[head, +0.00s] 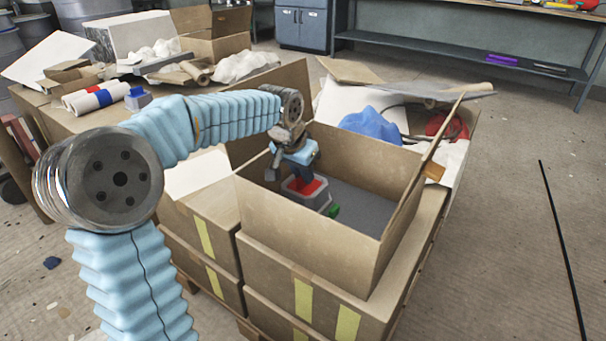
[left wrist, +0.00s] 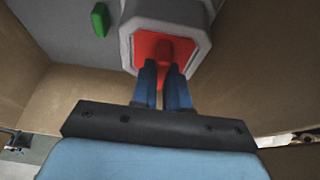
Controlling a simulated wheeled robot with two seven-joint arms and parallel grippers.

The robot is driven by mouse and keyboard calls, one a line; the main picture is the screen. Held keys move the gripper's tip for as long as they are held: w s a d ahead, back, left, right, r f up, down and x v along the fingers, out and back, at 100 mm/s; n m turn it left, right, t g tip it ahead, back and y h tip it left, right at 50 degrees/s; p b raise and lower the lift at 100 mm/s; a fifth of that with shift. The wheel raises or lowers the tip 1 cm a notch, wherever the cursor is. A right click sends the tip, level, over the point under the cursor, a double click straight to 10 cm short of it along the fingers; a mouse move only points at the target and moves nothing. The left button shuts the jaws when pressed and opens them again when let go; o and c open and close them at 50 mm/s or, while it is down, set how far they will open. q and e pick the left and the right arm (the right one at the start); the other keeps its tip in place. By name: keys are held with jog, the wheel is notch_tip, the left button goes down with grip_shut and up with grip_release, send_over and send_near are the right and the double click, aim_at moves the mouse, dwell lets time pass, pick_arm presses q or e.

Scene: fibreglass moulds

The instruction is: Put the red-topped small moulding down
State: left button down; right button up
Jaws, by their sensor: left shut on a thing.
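The red-topped small moulding (head: 306,193) is a grey block with a red top, inside the open cardboard box (head: 310,235). In the left wrist view the moulding (left wrist: 198,50) has a red knob between my fingers. My left gripper (head: 300,172) is shut on that knob, reaching into the box from above. It also shows in the left wrist view (left wrist: 165,75). The moulding is at or just above the grey box floor (head: 352,208); I cannot tell whether it touches. My right gripper is not in view.
A small green piece (head: 333,211) lies in the box beside the moulding; it also shows in the left wrist view (left wrist: 100,19). The box walls and raised flaps surround my gripper. A blue cloth-like heap (head: 372,126) and a red item (head: 447,125) are behind the box.

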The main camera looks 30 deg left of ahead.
pick_arm(q)
jog(key=shift+f, duration=0.15)
jog(key=c, duration=1.1)
grip_release()
jog(key=shift+r, duration=0.25)
jog(key=p+v, duration=0.2)
jog(key=v, duration=1)
